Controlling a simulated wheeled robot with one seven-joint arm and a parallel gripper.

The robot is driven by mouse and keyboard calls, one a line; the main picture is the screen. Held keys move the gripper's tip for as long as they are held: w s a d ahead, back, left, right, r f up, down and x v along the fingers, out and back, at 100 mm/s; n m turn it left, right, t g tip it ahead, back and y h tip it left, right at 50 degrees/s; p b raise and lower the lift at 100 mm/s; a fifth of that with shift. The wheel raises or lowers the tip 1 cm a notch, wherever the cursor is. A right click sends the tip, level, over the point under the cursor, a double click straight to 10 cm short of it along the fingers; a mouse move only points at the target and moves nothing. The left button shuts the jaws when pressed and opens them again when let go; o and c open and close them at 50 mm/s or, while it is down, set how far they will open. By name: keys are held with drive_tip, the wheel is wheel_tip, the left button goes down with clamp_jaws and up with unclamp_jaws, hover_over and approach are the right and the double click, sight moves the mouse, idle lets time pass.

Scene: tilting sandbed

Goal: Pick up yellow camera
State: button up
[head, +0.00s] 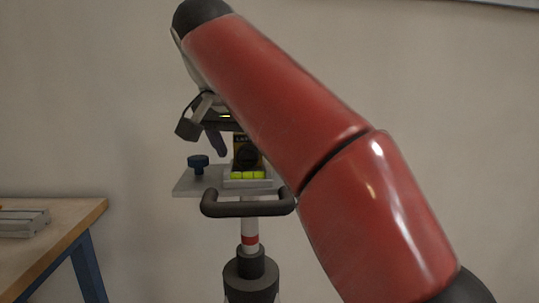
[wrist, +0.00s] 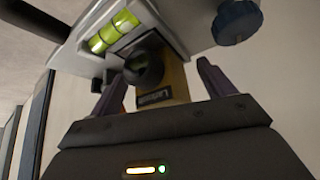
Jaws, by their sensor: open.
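The yellow camera (head: 247,152) stands upright on a light grey platform (head: 186,184) in the head view. Its face is dark with a round lens, and its right side is close to my arm. In the wrist view the camera (wrist: 177,84) shows yellow and black between the fingers of my gripper (wrist: 161,72). My gripper is open, with one finger on each side of the camera and a gap showing on both sides. In the head view my gripper is above and around the camera's top, with one dark finger to its left and the other hidden.
A green bubble level (head: 248,175) lies in front of the camera. A blue knob (head: 198,162) stands at the platform's left. A dark handle (head: 248,208) projects below the front edge, above a supporting post (head: 250,268). A wooden table (head: 70,215) stands at the left.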

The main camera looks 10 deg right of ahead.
drive_tip(key=shift+w+f, duration=0.15)
drive_tip(key=shift+f, duration=0.1)
drive_tip(key=c, duration=1.3)
drive_tip(key=shift+c, duration=0.2)
drive_tip(key=shift+r, duration=0.15)
